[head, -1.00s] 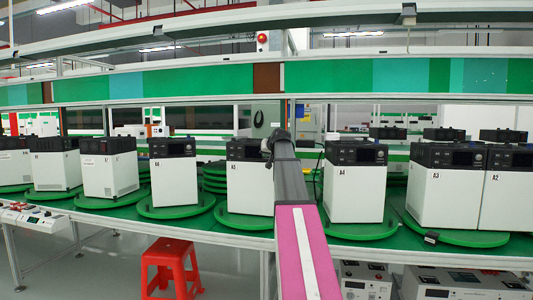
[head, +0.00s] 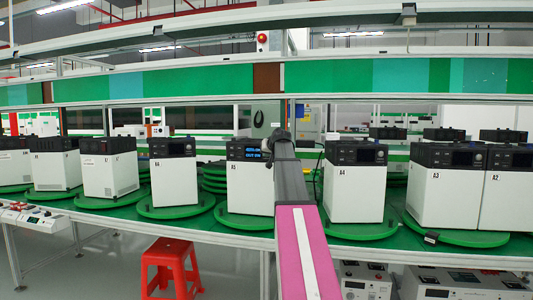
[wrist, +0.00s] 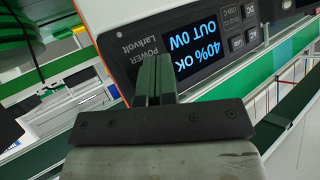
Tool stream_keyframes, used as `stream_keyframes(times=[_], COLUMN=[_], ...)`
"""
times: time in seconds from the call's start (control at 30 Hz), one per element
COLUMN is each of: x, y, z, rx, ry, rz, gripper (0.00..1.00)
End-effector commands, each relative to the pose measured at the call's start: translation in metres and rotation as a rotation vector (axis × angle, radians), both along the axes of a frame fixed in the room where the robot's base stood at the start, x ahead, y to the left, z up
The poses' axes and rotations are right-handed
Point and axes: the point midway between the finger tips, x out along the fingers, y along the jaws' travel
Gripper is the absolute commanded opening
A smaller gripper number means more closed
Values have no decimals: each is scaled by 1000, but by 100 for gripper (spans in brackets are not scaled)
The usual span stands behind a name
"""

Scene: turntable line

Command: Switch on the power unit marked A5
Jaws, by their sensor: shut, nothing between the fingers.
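The power unit marked A5 (head: 248,188) is a white box with a dark top and front panel, on a green turntable left of my arm in the head view. Its display (head: 247,154) is lit blue. In the wrist view the lit display (wrist: 195,45) reads "40% OK" and "OUT 0W", rotated. My gripper (wrist: 154,70) is shut and empty, its fingertips at the panel beside the "POWER" lettering. The fingers hide the spot there, so I cannot tell whether they touch it. In the head view my arm covers the right side of A5.
Unit A4 (head: 354,190) stands right of my arm, with A3 (head: 440,192) and A2 (head: 508,195) further right. Several more white units stand to the left on green turntables (head: 175,212). A red stool (head: 171,262) is on the floor in front.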

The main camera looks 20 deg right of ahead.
Motion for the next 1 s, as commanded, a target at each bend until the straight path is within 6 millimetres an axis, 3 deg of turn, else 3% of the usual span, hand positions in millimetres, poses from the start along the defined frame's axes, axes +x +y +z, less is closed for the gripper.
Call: stream_keyframes(times=[1.0], x=[-12], y=[8], z=[0], rx=[0], ry=[0], rz=[0], gripper=[0])
